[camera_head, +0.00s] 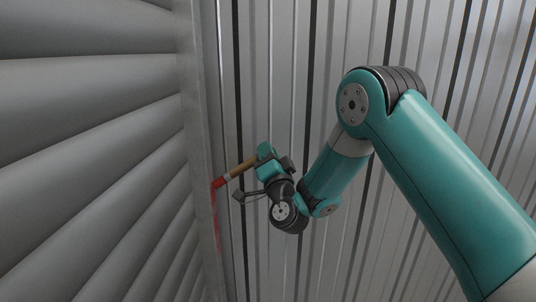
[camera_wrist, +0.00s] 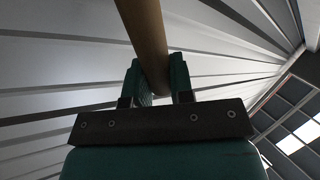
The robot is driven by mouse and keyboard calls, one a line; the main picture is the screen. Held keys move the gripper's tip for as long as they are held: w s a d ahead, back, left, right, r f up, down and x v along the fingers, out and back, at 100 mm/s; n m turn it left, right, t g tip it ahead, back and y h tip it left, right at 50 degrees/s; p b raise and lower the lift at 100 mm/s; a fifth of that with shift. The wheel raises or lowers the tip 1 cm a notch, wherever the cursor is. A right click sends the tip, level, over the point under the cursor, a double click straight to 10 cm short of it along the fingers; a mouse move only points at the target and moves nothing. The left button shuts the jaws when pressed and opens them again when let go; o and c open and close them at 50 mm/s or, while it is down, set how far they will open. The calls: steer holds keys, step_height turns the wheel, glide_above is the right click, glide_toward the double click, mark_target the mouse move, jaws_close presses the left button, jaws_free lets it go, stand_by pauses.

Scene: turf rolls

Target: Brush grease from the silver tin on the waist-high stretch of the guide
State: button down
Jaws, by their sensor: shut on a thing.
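My gripper (camera_head: 264,158) is shut on the wooden handle of a brush (camera_head: 240,169). In the wrist view my gripper (camera_wrist: 160,82) has the brush handle (camera_wrist: 144,25) between its two teal fingers. The brush points left and slightly down, and its red end is at the grey upright guide (camera_head: 203,130). It looks to be touching the guide, though I cannot be sure of contact. A red streak of grease (camera_head: 216,228) runs down the guide below the brush end. The silver tin is not in view.
A grey slatted shutter (camera_head: 95,150) fills the left side, up to the guide. A ribbed metal wall (camera_head: 275,60) stands behind my arm and right of the guide. The wrist view shows ribbed panels and bright roof windows (camera_wrist: 300,138).

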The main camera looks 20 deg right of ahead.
steer(key=shift+a+r+p, duration=0.1)
steer(key=shift+r+p, duration=2.6)
steer(key=shift+r, duration=0.4)
steer(key=shift+f+b, duration=0.15)
steer(key=shift+b, duration=0.15)
steer(key=shift+s+d+f+b, duration=0.15)
steer(key=shift+d+b, duration=0.15)
steer(key=shift+b, duration=0.25)
steer(key=d+b, duration=0.1)
steer(key=b, duration=0.1)
steer(key=s+d+b, duration=0.1)
steer(key=d+b, duration=0.3)
steer(key=shift+s+r, duration=0.2)
steer(key=shift+s, duration=0.1)
